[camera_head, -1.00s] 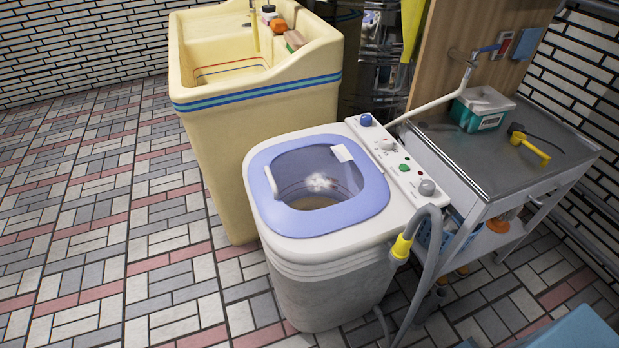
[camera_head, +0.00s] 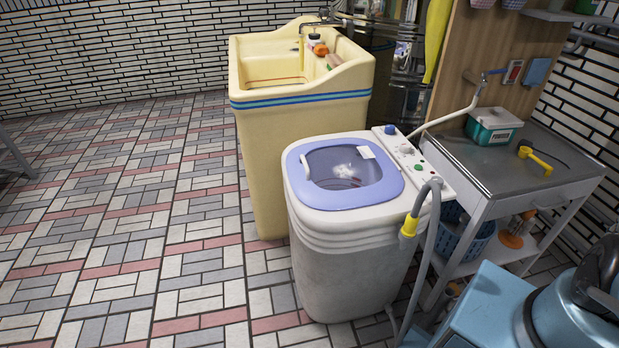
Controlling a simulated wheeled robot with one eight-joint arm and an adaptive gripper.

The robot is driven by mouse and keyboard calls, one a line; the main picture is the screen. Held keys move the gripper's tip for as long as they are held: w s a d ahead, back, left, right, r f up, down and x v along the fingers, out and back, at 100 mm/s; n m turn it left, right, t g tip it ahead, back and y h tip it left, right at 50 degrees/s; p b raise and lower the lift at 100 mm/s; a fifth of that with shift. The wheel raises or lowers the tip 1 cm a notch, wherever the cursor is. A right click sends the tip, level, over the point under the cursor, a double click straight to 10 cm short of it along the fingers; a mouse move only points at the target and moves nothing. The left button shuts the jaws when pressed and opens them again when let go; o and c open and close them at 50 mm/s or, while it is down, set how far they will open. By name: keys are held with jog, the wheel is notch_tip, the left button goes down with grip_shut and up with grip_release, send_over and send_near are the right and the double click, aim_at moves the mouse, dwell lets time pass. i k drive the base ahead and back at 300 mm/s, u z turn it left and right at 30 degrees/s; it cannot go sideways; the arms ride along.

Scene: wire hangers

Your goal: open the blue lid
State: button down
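The blue lid (camera_head: 345,197) lies flat and shut on top of the white washing machine (camera_head: 350,270), right of centre. It is a blue-violet frame around a see-through window, through which a white clump shows inside the drum. A small white handle (camera_head: 305,166) sits on the lid's left edge. A white label is at its far right corner. My gripper is not in view, so whether it is open or shut does not show.
A cream sink (camera_head: 300,130) stands behind the machine. A metal side table (camera_head: 490,160) with a teal box (camera_head: 492,128) and a yellow-handled tool is on the right. A grey hose (camera_head: 431,240) hangs at the machine's right side. The tiled floor on the left is free.

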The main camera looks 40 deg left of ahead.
aim_at(392, 184)
jog(key=u, duration=2.95)
jog(key=k, duration=1.35)
jog(key=z, duration=0.6)
jog(key=i, duration=1)
jog(key=u, duration=0.05)
